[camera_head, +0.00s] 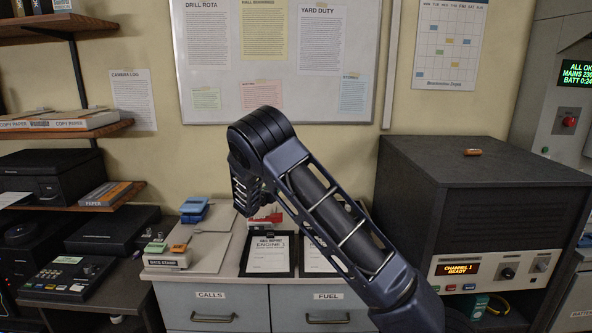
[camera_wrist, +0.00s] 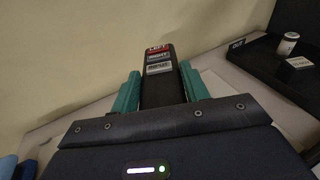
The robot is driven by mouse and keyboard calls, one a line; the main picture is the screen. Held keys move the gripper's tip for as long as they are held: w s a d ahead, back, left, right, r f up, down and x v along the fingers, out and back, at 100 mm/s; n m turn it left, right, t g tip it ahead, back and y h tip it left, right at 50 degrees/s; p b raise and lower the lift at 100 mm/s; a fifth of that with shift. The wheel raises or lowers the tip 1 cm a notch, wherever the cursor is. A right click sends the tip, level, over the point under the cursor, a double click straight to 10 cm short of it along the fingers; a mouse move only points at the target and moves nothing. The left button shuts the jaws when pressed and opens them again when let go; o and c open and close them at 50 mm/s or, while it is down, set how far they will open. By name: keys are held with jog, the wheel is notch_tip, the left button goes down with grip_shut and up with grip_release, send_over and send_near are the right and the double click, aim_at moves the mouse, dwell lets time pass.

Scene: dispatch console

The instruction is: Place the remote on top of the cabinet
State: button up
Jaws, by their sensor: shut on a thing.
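In the wrist view my gripper (camera_wrist: 160,72) has its two teal fingers shut on a dark remote (camera_wrist: 151,96). The remote has red, teal and white labelled buttons and points away toward the wall. In the head view my bent arm hides the gripper and remote. A low grey drawer cabinet (camera_head: 237,292) stands ahead, with labels CALLS and FUEL. A taller dark cabinet (camera_head: 455,205) with a CHANNEL 1 READY display stands to the right. Which one the task means I cannot tell.
The taller cabinet's top is mostly clear, with one small orange item (camera_head: 472,152).

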jog(key=shift+n+y, duration=0.3)
jog(key=shift+y, duration=0.1)
jog(key=s+d+f, duration=0.1)
jog(key=d+f, duration=0.1)
jog(key=d, duration=1.1)
jog(key=s+d+f, duration=0.1)
jog(key=d+f, duration=0.1)
jog(key=d, duration=1.1)
jog(key=s+d+f, duration=0.1)
jog(key=d+f, duration=0.1)
jog(key=d, duration=1.1)
jog(key=shift+d+f, duration=0.1)
jog(key=shift+f, duration=0.1)
